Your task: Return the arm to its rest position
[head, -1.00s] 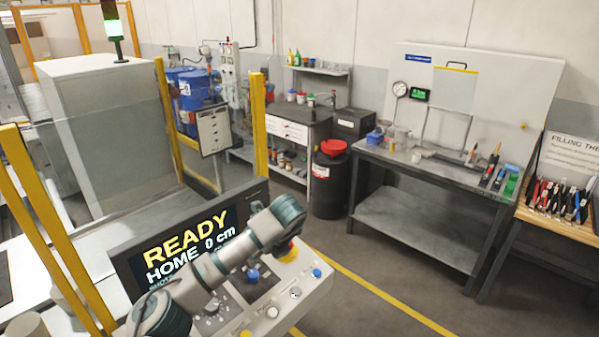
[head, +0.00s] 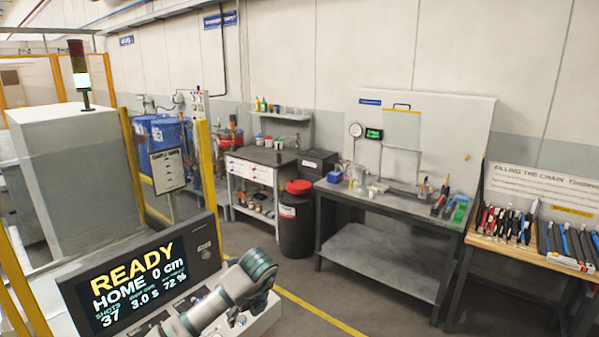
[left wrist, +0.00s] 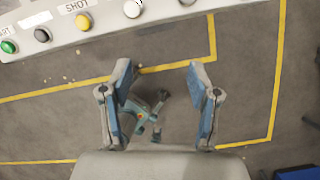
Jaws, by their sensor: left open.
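My left arm (head: 232,294) comes up from the bottom edge in the head view, in front of a control panel (head: 262,322) with a screen (head: 135,282). The screen reads "READY", "HOME 0 cm". The fingers are not clear in the head view. The panel's edge with coloured buttons (left wrist: 83,22) lies above the fingers in that view. My right gripper is not in view.
A grey machine cabinet (head: 75,165) with yellow posts stands at the left. A black bin (head: 296,225) and a workbench (head: 385,205) stand further back. A wooden tool table (head: 510,248) is at the right. The floor by the yellow line (head: 320,315) is clear.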

